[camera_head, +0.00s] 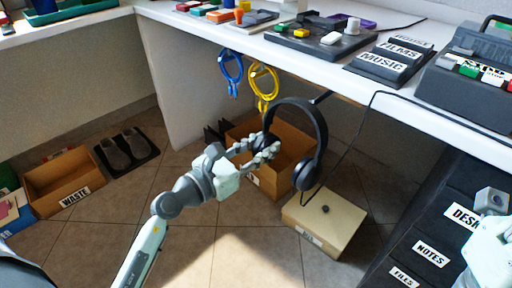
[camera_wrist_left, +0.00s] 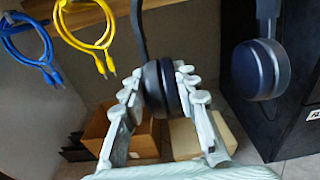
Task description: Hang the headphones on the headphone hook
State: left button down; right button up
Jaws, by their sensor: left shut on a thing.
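The black headphones (camera_head: 318,125) hang in the air below the desk's front edge, headband up and ear cups down. My left gripper (camera_head: 270,148) is shut on the left ear cup; the left wrist view shows that cup (camera_wrist_left: 153,90) between the fingers (camera_wrist_left: 162,82), with the other cup (camera_wrist_left: 260,70) free at right. A short dark bar (camera_head: 322,97), apparently the headphone hook, shows under the desk edge beside the headband. Whether the band touches it I cannot tell. Part of my right gripper (camera_head: 490,201) shows at the right edge; its fingers are unclear.
Blue (camera_head: 231,68) and yellow (camera_head: 263,82) cable loops hang left of the headphones. A cardboard box (camera_head: 266,178) and a beige box (camera_head: 325,222) stand on the floor below. A black cable runs down from the desk (camera_head: 440,108). Dark labelled drawers (camera_head: 425,230) stand at right.

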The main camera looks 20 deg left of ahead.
pick_arm(q)
jog(key=x, duration=0.8)
jog(key=shift+f, duration=0.4)
dwell(0.5)
dwell(0.4)
jog(key=c, duration=1.1)
grip_release()
jog(key=shift+o, duration=0.2)
